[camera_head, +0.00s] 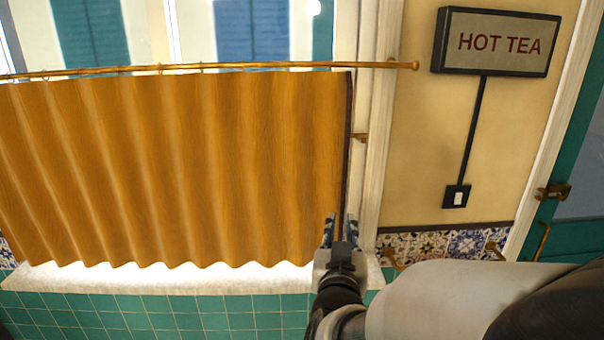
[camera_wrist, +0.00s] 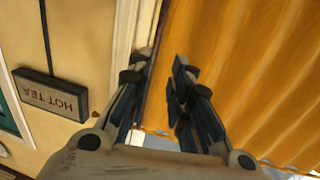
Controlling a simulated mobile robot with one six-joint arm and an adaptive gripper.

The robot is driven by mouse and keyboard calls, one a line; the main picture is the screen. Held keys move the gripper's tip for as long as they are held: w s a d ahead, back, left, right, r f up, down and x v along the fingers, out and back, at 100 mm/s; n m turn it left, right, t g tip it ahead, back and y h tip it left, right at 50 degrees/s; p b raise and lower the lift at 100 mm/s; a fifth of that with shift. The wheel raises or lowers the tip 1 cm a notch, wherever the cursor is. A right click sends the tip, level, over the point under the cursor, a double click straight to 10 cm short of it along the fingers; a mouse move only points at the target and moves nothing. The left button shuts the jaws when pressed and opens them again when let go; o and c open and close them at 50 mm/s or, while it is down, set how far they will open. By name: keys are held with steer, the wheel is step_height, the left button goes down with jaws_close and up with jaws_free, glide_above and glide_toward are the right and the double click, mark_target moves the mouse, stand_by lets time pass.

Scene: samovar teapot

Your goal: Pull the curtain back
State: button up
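The orange-brown curtain (camera_head: 180,165) hangs drawn across the window from a brass rod (camera_head: 230,67), and its dark right edge (camera_head: 348,140) is near the right window frame. In the wrist view the curtain (camera_wrist: 245,65) fills the right side. My gripper (camera_head: 340,222) is at the lower right corner of the curtain. In the wrist view my gripper (camera_wrist: 158,78) has its fingers apart, one over the pale frame and one over the curtain. The curtain's edge shows in the gap between them. I cannot tell whether either finger touches the cloth.
A white sill (camera_head: 150,278) runs below the curtain, above green tiles (camera_head: 180,315). A HOT TEA sign (camera_head: 497,42) with a switch (camera_head: 457,197) is on the wall. A teal door (camera_head: 575,180) stands far right.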

mark_target(344, 189)
steer(key=w+d, duration=0.1)
steer(key=w, duration=0.4)
steer(key=w+d+b, duration=0.1)
steer(key=w, duration=0.5)
steer(key=w+d, duration=0.1)
steer(key=w, duration=0.5)
steer(key=shift+d+r+b, duration=0.2)
steer(key=shift+d+b, duration=0.1)
steer(key=shift+b, duration=0.05)
jaws_close()
